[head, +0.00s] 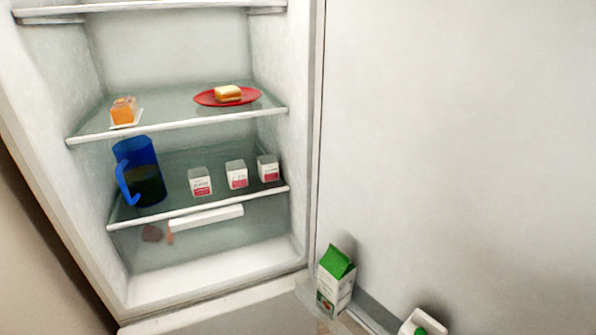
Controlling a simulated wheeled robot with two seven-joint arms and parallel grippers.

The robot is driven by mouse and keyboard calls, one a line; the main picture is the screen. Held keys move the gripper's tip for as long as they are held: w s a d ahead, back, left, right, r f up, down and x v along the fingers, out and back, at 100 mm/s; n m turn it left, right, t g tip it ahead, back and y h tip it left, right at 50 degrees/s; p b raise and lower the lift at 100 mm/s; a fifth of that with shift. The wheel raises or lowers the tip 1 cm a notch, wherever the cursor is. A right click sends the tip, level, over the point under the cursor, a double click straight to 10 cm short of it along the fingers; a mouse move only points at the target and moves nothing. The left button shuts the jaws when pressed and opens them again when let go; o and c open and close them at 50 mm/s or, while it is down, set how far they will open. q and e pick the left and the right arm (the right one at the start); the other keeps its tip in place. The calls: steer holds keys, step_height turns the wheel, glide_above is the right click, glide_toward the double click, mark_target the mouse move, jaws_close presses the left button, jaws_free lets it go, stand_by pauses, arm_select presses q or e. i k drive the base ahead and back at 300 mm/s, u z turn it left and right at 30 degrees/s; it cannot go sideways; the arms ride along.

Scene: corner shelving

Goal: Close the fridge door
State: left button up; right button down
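The fridge (180,284) fills the left and middle of the head view, with its inside exposed. The fridge door (460,130) stands wide open and fills the right side of the view, its inner face toward me. The door joins the fridge body along a vertical edge right of the shelves. The door's outer face, handle and free edge are not visible. Neither of my grippers is in view.
The door's low shelf holds a green-topped carton (336,280) and another white carton (421,323), cut off below. Inside are a blue jug (137,165), several small white cups, a red plate (206,98) with a sandwich (228,94), and an orange item (124,110).

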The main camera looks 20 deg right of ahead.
mark_target(454, 150)
steer(key=k, duration=1)
steer(key=z, duration=1.45)
steer(key=i, duration=0.3)
steer(key=u, duration=0.15)
